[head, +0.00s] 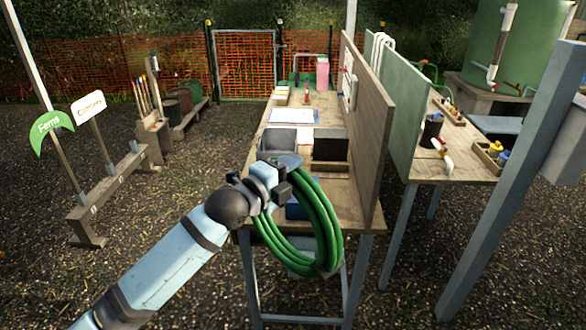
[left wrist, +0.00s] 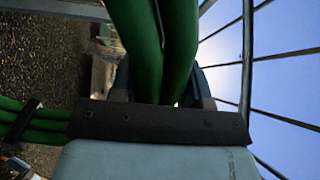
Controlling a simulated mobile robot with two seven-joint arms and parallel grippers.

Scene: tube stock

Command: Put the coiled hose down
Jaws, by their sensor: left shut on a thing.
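The coiled green hose (head: 328,222) hangs from my left gripper (head: 275,184) in the head view, in front of the near end of the wooden workbench. The gripper is shut on the coil at its upper left. The hose loops hang down past the bench top's near edge; I cannot tell whether they touch it. In the left wrist view, thick green hose strands (left wrist: 150,45) run between the finger parts. More strands (left wrist: 35,122) with a dark tie show at the left. My right gripper is not in view.
The workbench (head: 343,212) has a tall wooden divider (head: 368,130) on its right. Bins and a blue-white sheet (head: 294,116) occupy its top. A second table (head: 440,168) stands right, near a grey post (head: 510,180). Signs (head: 50,125) stand left. Gravel ground at left is open.

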